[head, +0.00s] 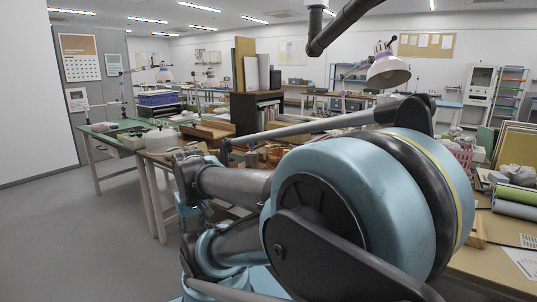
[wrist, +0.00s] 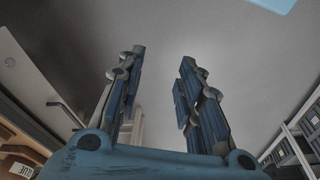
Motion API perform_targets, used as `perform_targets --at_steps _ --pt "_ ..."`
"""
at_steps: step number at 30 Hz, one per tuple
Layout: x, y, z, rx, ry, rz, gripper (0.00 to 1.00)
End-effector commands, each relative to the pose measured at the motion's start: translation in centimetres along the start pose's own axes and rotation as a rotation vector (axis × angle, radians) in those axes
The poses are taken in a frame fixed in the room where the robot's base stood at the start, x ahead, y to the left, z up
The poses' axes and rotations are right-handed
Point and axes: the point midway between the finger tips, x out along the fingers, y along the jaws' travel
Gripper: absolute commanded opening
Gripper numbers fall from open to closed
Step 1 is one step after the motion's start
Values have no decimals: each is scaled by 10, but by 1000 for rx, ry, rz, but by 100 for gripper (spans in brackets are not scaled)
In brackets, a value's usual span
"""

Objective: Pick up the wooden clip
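I cannot make out the wooden clip in either view. My arm hides much of the worktable in the head view. A small pale wooden piece (head: 478,232) shows on the table at the right, beside my arm, but I cannot tell what it is. My gripper (wrist: 163,57) shows in the wrist view with its two blue-and-grey fingers well apart and nothing between them. I cannot pick the gripper out in the head view.
A green-topped table (head: 112,130) stands at the left, near a cluttered worktable with a white rounded vessel (head: 160,139). A lamp (head: 388,70) hangs over the cluttered area. Rolls (head: 515,196) lie at the right. The grey floor (head: 75,235) at the left is clear.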

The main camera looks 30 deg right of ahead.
Motion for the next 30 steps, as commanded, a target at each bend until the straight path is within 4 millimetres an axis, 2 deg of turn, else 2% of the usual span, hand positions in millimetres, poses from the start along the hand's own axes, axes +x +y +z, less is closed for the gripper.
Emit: perform_targets --at_steps 3,5,8,11,20,26,30 --pt "0 0 0 0 0 0 36" --pt "-2 0 1 -1 3 0 47" --pt "-13 2 2 -16 9 3 47" --pt "-29 12 -14 -53 1 9 47" --pt "-108 59 -94 -289 -45 22 47" --pt "-154 104 -148 -460 -79 17 47" --pt "-182 143 -183 -580 -101 6 47"
